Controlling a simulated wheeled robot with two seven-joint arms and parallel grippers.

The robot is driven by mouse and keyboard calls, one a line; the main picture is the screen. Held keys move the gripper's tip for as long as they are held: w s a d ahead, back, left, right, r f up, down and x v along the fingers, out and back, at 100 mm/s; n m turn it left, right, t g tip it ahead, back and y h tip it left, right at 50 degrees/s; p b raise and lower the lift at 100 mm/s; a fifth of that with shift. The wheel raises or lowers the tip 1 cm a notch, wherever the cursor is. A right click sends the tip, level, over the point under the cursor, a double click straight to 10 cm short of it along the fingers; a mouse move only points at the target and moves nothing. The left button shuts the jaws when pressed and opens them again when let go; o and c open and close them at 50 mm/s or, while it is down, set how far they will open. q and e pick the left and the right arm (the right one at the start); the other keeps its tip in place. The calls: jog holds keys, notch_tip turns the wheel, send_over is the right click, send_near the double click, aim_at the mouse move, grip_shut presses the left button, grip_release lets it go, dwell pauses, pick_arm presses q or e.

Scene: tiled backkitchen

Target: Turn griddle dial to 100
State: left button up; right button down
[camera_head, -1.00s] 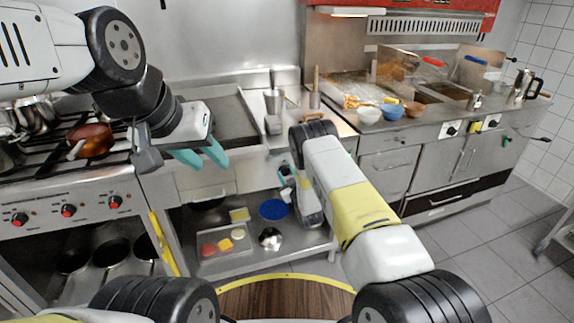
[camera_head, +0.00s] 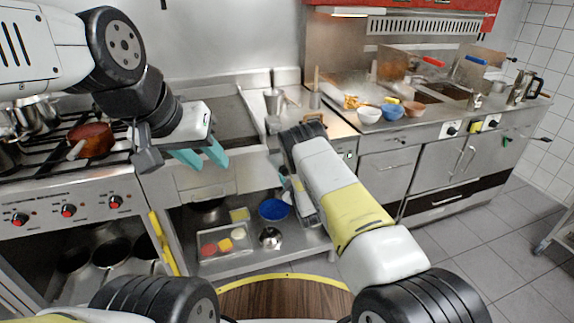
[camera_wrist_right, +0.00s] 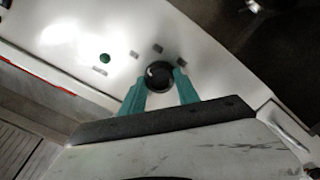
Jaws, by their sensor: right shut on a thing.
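The griddle dial (camera_wrist_right: 159,75) is a round black knob on a pale metal panel in the right wrist view. My right gripper (camera_wrist_right: 163,80) has its teal fingers on either side of the dial and is shut on it. In the head view my right forearm hides the dial and most of that gripper. The griddle (camera_head: 232,122) is the flat plate at the back, left of centre. My left gripper (camera_head: 203,158) hangs in front of it, with its teal fingers apart and empty. The dial's setting is not readable.
A stove (camera_head: 70,195) with red-marked knobs and a pan (camera_head: 90,138) stands at the left. A lower shelf holds a blue bowl (camera_head: 273,210) and a tray (camera_head: 222,256). A green spot (camera_wrist_right: 104,58) and small marks lie near the dial.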

jog(key=c, duration=0.9)
grip_release()
jog(key=shift+s, duration=0.1)
jog(key=v, duration=0.7)
jog(key=shift+s, duration=0.3)
jog(key=shift+d, duration=0.1)
